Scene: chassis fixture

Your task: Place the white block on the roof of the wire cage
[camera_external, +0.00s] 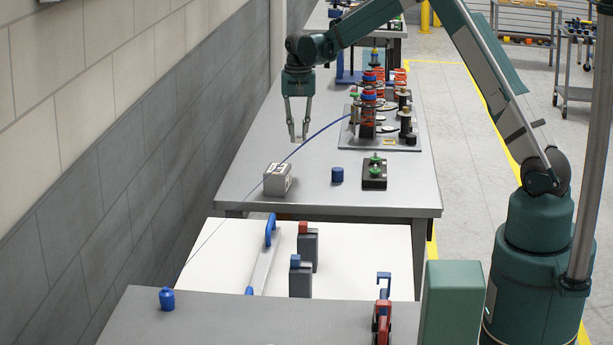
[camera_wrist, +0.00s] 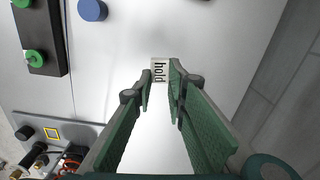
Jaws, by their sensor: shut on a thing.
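My gripper (camera_external: 298,137) hangs pointing down above the far grey bench, its fingers close together at the tips. The block is barely visible between the fingertips in the external view.
A blue cylinder (camera_external: 337,175) and a dark box with green knobs (camera_external: 374,172) stand right of the cage. A fixture with red and black stacks (camera_external: 370,110) stands behind them. A thin blue cable (camera_external: 318,133) crosses near my gripper. The wall is left.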

